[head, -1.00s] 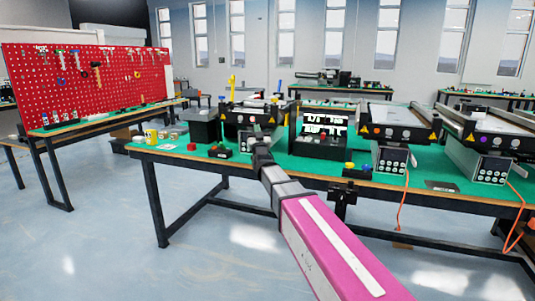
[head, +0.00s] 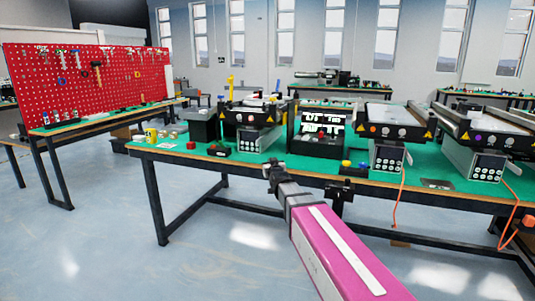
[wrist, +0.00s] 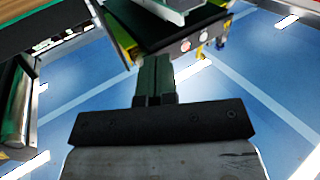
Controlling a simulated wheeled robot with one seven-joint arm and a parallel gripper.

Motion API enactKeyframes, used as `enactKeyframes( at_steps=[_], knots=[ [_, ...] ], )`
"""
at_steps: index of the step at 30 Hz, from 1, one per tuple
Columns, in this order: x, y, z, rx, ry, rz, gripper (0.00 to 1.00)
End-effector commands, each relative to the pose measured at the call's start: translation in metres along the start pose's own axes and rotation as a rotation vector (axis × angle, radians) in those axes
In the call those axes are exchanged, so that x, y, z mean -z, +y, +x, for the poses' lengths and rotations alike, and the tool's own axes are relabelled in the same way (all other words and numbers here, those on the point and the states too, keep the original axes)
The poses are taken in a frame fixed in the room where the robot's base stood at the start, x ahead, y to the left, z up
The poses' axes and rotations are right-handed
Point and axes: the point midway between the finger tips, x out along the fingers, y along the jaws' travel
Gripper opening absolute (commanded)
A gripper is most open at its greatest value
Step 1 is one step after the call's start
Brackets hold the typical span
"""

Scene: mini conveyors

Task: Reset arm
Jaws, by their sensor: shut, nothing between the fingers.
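My arm reaches up from the bottom right of the head view as a magenta link with a white stripe. My gripper (head: 272,167) is at its far end, in front of the front edge of the green-topped workbench (head: 262,166). In the wrist view my gripper (wrist: 155,66) shows its two dark fingers together, with nothing between them. It appears apart from the things on the bench.
Mini conveyors (head: 393,122) with grey control boxes stand along the bench, and one (head: 254,113) is near its middle. Orange cables hang at right. Open floor lies in front.

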Motion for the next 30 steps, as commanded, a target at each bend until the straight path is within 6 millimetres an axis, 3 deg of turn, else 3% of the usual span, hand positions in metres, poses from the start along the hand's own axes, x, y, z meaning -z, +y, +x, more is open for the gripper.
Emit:
enactKeyframes(
  at_steps=[3,8,15,19,24,27,30],
  knots=[
    [-0.057,0.021,-0.030,-0.008,-0.216,0.007,0.00],
    [-0.129,0.046,-0.079,-0.024,-0.515,0.026,0.00],
    [-0.217,0.078,-0.179,-0.062,-0.964,0.076,0.00],
    [-0.250,0.090,-0.242,-0.088,-1.202,0.111,0.00],
    [-0.274,0.099,-0.309,-0.115,-1.446,0.152,0.00],
    [-0.279,0.101,-0.332,-0.125,-1.532,0.167,0.00],
    [-0.281,0.102,-0.343,-0.130,-1.575,0.176,0.00]
  ],
)
